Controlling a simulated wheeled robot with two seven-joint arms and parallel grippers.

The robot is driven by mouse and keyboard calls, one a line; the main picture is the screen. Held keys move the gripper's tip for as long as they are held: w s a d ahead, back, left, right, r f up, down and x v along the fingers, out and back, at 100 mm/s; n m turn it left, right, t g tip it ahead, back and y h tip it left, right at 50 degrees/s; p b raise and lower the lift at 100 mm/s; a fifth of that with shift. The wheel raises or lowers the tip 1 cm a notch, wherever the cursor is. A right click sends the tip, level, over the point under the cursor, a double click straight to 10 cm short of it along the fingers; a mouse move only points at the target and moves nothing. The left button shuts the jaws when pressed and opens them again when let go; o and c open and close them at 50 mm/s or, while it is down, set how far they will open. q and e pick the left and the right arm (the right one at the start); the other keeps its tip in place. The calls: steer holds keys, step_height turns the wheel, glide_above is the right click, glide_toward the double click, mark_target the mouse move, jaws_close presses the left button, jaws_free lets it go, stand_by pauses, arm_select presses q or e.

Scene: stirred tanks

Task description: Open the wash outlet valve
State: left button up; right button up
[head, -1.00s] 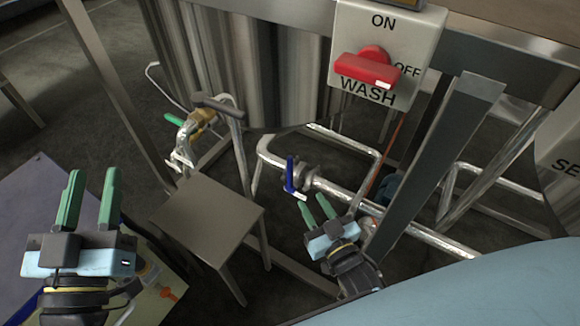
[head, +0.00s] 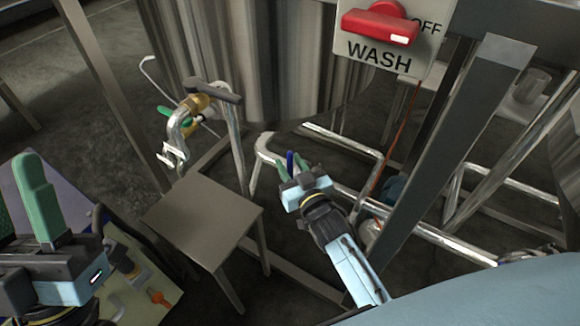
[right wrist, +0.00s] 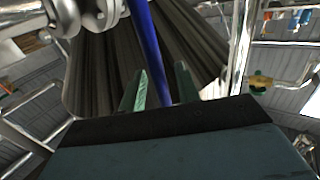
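The wash outlet valve has a blue lever (head: 290,160) on the pipework below the steel wash tank (head: 290,60). In the head view, my right gripper (head: 289,163) mostly covers the valve, and only the lever's upper part shows. In the right wrist view, the blue lever (right wrist: 150,45) runs between the two green fingers, which stand apart on either side of it. Contact with the fingers cannot be made out. The metal valve body (right wrist: 95,15) is at the upper left there. My left gripper (head: 18,190) is at the left edge, partly cut off, fingers apart and empty.
A red switch (head: 380,25) sits on the WASH panel (head: 375,57) above. A grey stool (head: 205,215) stands left of my right gripper. Steel pipes (head: 340,148) and a slanted frame post (head: 450,150) are close by.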

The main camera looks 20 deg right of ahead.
steer(key=shift+w, duration=0.3)
steer(key=shift+c, duration=0.3)
jaws_close()
steer(key=shift+r, duration=0.1)
